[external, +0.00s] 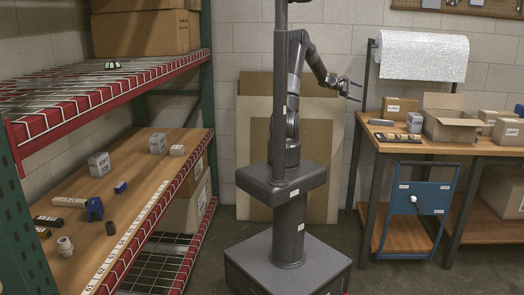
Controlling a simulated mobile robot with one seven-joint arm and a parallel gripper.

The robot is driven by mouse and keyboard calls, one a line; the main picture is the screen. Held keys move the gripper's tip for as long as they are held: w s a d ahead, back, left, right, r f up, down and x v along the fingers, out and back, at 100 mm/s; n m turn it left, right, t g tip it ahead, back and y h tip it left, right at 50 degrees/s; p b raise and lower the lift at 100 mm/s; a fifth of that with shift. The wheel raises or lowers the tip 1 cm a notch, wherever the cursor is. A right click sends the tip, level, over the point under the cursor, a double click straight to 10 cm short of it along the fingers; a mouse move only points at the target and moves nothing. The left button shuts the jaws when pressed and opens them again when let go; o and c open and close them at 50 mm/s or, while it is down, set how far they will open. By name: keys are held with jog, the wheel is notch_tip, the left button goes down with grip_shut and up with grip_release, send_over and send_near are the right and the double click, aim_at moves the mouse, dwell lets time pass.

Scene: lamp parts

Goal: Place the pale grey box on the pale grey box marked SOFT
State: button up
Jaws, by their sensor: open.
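Two pale grey boxes stand on the upper wooden shelf board at the left: a larger one (99,164) with dark lettering and a smaller one (157,143) farther back, also with marks. A smaller pale block (177,150) lies beside the second. Another pale grey box (414,122) stands on the workbench at the right, left of an open carton. The lettering is too small to tell which box reads SOFT. My gripper (360,92) is open and empty, raised in the air near the bench's left end, away from the shelf boxes.
The shelf board (150,190) also holds a blue clamp-like tool (94,209), a small blue block (120,187) and dark parts. A blue cart (415,205) stands below.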

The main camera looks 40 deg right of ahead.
jog(key=s+d+f+n+g, duration=0.1)
jog(key=s+d+f+n, duration=0.1)
jog(key=s+d+f, duration=0.3)
jog(key=s+d+f+n+g, duration=0.1)
jog(key=s+d, duration=0.2)
jog(key=s, duration=0.4)
jog(key=n+g+h, duration=0.1)
jog(key=n+h, duration=0.1)
jog(key=n, duration=0.2)
send_near(416, 115)
jog(key=s+d, duration=0.1)
jog(key=s+d+f, duration=0.1)
jog(key=d, duration=0.1)
jog(key=shift+s+d, duration=0.2)
jog(key=shift+d, duration=0.05)
jog(key=shift+x, duration=2.95)
jog(key=shift+f, duration=0.1)
jog(key=c, duration=0.9)
